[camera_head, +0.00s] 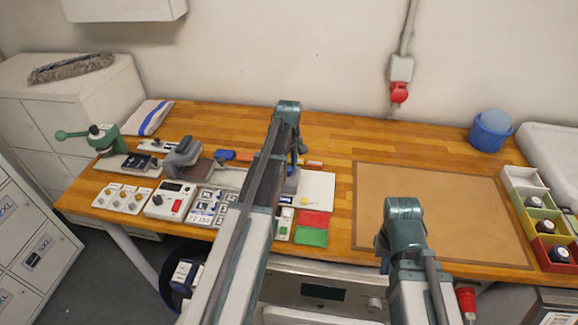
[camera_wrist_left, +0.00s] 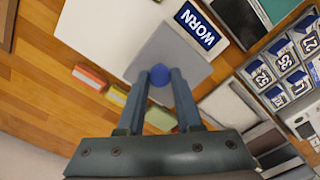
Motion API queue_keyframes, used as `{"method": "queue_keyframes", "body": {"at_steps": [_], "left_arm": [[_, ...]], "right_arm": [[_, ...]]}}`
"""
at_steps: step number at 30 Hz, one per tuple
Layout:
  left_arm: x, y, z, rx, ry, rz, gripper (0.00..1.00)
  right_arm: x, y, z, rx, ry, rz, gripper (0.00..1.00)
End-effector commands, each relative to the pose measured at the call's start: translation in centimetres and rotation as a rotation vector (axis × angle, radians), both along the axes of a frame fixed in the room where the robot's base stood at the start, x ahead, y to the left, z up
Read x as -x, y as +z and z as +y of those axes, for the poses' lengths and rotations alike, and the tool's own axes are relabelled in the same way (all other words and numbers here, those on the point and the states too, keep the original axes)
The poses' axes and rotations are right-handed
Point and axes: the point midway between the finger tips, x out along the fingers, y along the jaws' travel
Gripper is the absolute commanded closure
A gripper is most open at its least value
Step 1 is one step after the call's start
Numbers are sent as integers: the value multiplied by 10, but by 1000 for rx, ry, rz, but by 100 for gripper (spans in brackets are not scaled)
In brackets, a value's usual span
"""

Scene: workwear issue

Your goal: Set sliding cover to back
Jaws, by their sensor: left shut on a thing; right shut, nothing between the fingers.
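The sliding cover looks like a flat grey plate (camera_wrist_left: 185,52) with a round blue knob (camera_wrist_left: 161,76), in the left wrist view. It lies between a white panel (camera_wrist_left: 110,32) and a darker grey strip. My left gripper (camera_wrist_left: 160,74) is shut on the knob, one finger on each side. In the head view my left gripper (camera_head: 298,160) is over the middle of the bench and my arm hides most of the cover. My right gripper (camera_head: 384,248) is shut and empty above the brown mat (camera_head: 450,200).
Small coloured blocks (camera_wrist_left: 90,77) lie close to the left gripper. A grey device (camera_head: 182,155), a white control box (camera_head: 170,200) and a green clamp (camera_head: 100,135) stand at the left. Coloured bins (camera_head: 545,225) and a blue tub (camera_head: 490,132) are at the right.

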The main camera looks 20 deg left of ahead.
Motion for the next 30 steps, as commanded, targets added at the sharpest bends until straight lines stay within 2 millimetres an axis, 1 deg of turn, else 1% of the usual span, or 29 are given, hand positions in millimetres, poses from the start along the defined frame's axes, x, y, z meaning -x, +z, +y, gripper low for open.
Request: {"method": "queue_keyframes", "body": {"at_steps": [25, 28, 29, 30], "left_arm": [[0, 0, 0, 0, 0, 0, 100], [-2, 0, -7, 0, -2, 0, 100], [-4, 0, -13, 0, -3, 0, 100], [-6, 0, -22, 0, -4, 0, 100]], "right_arm": [[0, 0, 0, 0, 0, 0, 100], [0, 0, 0, 0, 0, 0, 100], [0, 0, 0, 0, 0, 0, 100], [0, 0, 0, 0, 0, 0, 100]]}}
